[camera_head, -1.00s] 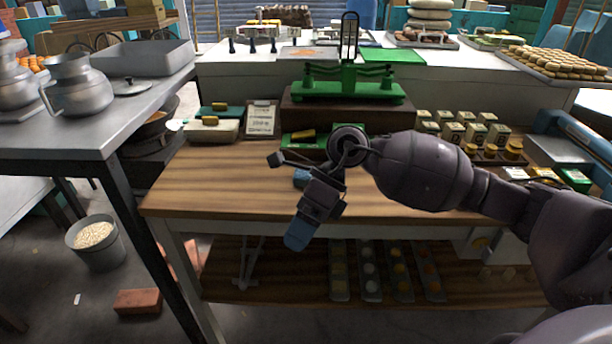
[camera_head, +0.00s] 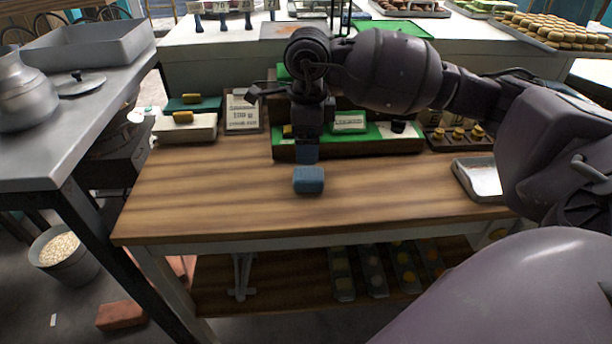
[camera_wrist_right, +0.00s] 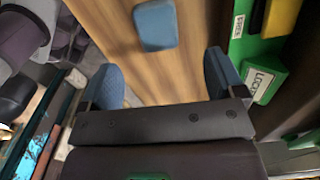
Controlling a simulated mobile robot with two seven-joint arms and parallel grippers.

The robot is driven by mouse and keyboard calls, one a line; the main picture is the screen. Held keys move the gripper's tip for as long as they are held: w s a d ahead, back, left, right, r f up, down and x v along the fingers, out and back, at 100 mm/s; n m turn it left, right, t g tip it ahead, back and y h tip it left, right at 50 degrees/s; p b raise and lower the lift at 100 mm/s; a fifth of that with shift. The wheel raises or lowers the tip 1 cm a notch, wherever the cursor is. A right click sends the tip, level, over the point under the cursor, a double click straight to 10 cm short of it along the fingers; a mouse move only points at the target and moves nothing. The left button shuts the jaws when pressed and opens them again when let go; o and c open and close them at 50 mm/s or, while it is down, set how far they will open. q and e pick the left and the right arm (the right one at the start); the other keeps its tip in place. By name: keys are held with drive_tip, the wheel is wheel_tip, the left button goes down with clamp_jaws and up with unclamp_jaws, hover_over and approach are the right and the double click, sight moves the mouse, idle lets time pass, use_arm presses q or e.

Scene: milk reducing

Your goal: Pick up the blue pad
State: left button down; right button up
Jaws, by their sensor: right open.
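The blue pad (camera_head: 309,180) is a small rounded block lying on the wooden table (camera_head: 200,190), near its middle. My right gripper (camera_head: 308,155) hangs just behind the pad in the head view, its blue fingertips pointing down. In the right wrist view the gripper (camera_wrist_right: 160,80) has its two blue fingers wide apart with nothing between them. The pad (camera_wrist_right: 156,25) shows there beyond the fingertips, apart from them. My left gripper is not in view.
A green-topped tray (camera_head: 375,140) with labelled blocks stands behind the pad, close to my gripper. A metal tray (camera_head: 480,180) lies to the right. Yellow-handled blocks (camera_head: 185,127) and a card (camera_head: 243,112) stand at the back left. The table's left and front areas are clear.

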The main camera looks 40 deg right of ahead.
sight(309, 173)
wheel_tip(309, 173, down, 3)
drive_tip(key=shift+r, duration=0.1)
drive_tip(key=shift+s+f, duration=0.1)
drive_tip(key=shift+f, duration=0.6)
drive_tip(key=f, duration=0.3)
drive_tip(key=shift+s+f, duration=0.2)
drive_tip(key=shift+f, duration=0.05)
drive_tip(key=shift+f+b, duration=0.3)
drive_tip(key=shift+f, duration=0.15)
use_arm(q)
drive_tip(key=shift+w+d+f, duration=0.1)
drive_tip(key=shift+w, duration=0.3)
use_arm(e)
drive_tip(key=c, duration=1)
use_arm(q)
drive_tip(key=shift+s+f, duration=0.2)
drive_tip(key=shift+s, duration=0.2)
use_arm(e)
drive_tip(key=shift+r, duration=0.1)
